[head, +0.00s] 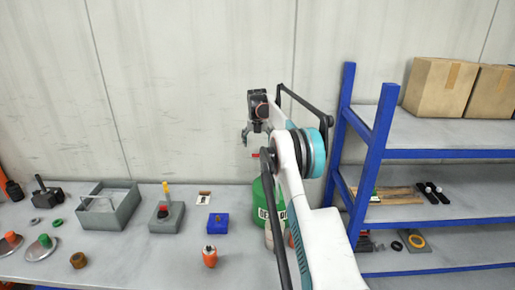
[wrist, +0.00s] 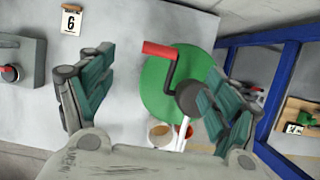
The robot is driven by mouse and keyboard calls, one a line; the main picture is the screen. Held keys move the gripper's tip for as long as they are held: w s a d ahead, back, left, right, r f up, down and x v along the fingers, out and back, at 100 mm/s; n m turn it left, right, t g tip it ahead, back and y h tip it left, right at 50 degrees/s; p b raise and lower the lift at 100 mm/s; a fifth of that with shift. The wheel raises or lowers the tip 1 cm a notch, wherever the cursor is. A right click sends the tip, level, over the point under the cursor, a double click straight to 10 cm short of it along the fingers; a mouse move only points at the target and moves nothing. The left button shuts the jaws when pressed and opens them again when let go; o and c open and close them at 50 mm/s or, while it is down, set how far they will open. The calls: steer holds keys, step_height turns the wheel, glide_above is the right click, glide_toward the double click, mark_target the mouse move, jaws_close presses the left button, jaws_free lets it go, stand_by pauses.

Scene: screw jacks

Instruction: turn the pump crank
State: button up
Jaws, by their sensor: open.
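The pump crank has a red grip (wrist: 162,50) and a dark bent arm (wrist: 171,74). It stands over a green drum (wrist: 160,95) in the wrist view. In the head view the drum (head: 264,205) is partly hidden behind my arm, and a small red piece (head: 256,154), seemingly the grip, shows just below my gripper. My gripper (wrist: 157,62) is open and empty. In the wrist view the red grip lies between its two fingers, apart from both. The gripper also shows in the head view (head: 249,136), above the drum. The gap in height is hard to judge.
A blue-framed shelf (head: 376,140) with cardboard boxes (head: 440,87) stands close on the right. The grey table (head: 140,250) holds a grey tray (head: 108,208), a blue block (head: 218,223) and an orange item (head: 209,256) on the left. A wall is behind.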

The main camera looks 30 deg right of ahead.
steer(key=shift+s+a+r, duration=0.15)
steer(key=shift+s+r, duration=0.05)
steer(key=shift+r, duration=0.45)
